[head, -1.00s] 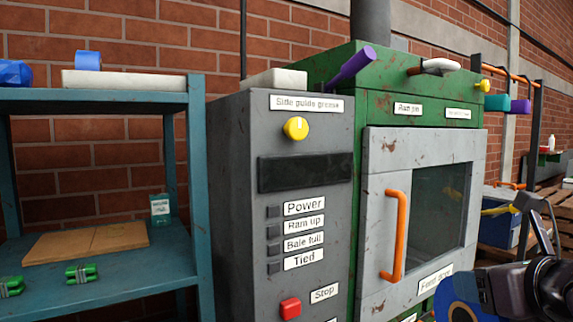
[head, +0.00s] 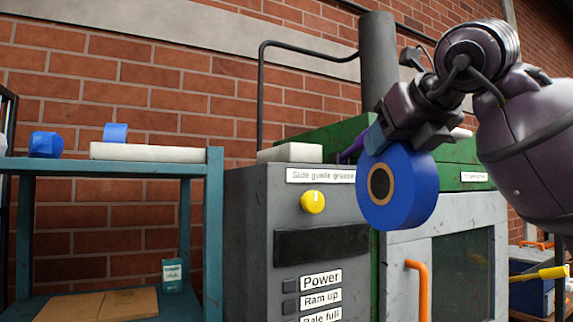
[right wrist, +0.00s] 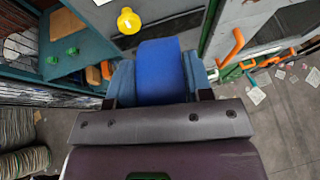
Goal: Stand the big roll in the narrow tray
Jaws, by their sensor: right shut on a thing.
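The big roll (head: 413,196) is a blue roll with a brown cardboard core. My right gripper (head: 376,142) is shut on its upper edge and holds it in the air, before the grey panel's right edge and the green machine. In the right wrist view the roll (right wrist: 160,70) sits between the two finger pads. A long pale tray-like piece (head: 150,152) lies on the teal shelf's top, with a small blue roll (head: 115,132) at it. A shorter pale piece (head: 290,152) lies on the grey panel's top. I cannot tell which is the narrow tray. My left gripper is not in view.
A faceted blue object (head: 46,145) lies on the teal shelf (head: 215,240) at the left. The grey control panel (head: 250,230) has a yellow knob (head: 313,202). The green machine (head: 340,135) has an orange door handle (head: 418,285) and a purple lever beside the roll.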

